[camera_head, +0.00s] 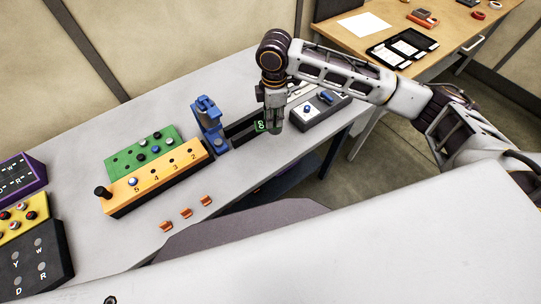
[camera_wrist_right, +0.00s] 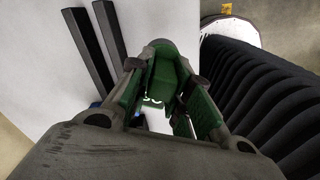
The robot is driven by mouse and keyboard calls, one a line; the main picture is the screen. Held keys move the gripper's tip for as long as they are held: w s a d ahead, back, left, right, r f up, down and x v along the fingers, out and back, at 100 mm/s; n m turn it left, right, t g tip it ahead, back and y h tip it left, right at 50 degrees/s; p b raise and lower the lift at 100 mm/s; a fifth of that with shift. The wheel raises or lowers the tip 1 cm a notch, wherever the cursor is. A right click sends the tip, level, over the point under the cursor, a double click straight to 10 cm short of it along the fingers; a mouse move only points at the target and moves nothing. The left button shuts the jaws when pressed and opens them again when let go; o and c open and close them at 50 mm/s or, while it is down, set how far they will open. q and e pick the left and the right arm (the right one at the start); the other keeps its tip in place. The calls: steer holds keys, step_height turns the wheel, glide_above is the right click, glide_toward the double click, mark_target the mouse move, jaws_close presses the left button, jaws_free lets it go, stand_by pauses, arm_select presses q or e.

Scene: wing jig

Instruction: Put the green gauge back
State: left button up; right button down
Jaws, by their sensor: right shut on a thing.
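The green gauge (camera_head: 261,126) is a small green piece with a white marking. My right gripper (camera_head: 273,118) is shut on it, near the dark slotted rack (camera_head: 240,130) beside the blue fixture. In the right wrist view the green gauge (camera_wrist_right: 165,82) sits between the fingers of my right gripper (camera_wrist_right: 165,95). Whether the gauge touches the rack or table is hard to tell. The dark bars of the rack also seem to show in the right wrist view (camera_wrist_right: 92,50). My left gripper is not in view.
A blue clamp-like fixture (camera_head: 208,122) stands left of the rack. An orange numbered block (camera_head: 150,185), a green board (camera_head: 128,158) and several orange clips (camera_head: 186,213) are on the grey table (camera_head: 120,235). A grey box with a blue knob (camera_head: 312,112) stands right of my gripper.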

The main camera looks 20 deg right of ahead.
steer(key=n, duration=0.3)
steer(key=s+n, duration=0.1)
steer(key=n, duration=0.1)
steer(key=shift+s+a, duration=0.1)
steer(key=shift+a, duration=0.25)
steer(key=shift+s+a+f+n, duration=0.15)
steer(key=shift+s+n, duration=0.3)
steer(key=shift+n, duration=1.8)
steer(key=shift+s+a+n, duration=0.25)
steer(key=shift+s+n, duration=0.25)
steer(key=shift+n, duration=1.7)
steer(key=shift+s+a+f+n, duration=0.15)
steer(key=shift+s+n, duration=0.3)
steer(key=shift+n, duration=1.8)
steer(key=shift+r, duration=0.1)
steer(key=shift+a+f, duration=0.1)
steer(key=shift+f, duration=2.4)
steer(key=shift+f, duration=0.15)
steer(key=shift+f+p, duration=0.35)
steer(key=shift+f, duration=2)
